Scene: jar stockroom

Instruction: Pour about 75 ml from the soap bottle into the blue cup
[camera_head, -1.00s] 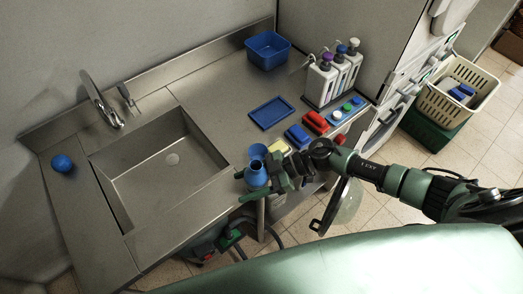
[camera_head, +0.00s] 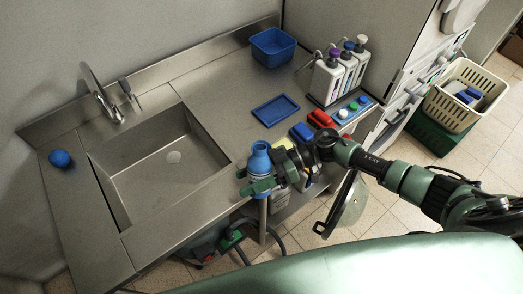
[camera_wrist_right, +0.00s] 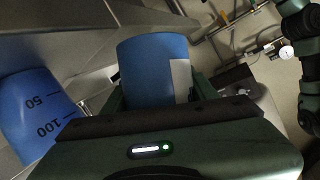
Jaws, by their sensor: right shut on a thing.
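In the right wrist view the bottle's blue body (camera_wrist_right: 152,72), with a pale label, sits between the fingers. The blue cup (camera_wrist_right: 33,108), marked 50 and 100, is to the left of the bottle there, apart from it. Liquid is not visible. My left gripper is not in view.
A blue tray (camera_head: 276,111), blue bin (camera_head: 272,48), red block (camera_head: 321,118) and white pump bottles (camera_head: 326,80) stand to the right. The counter between sink and tray is clear.

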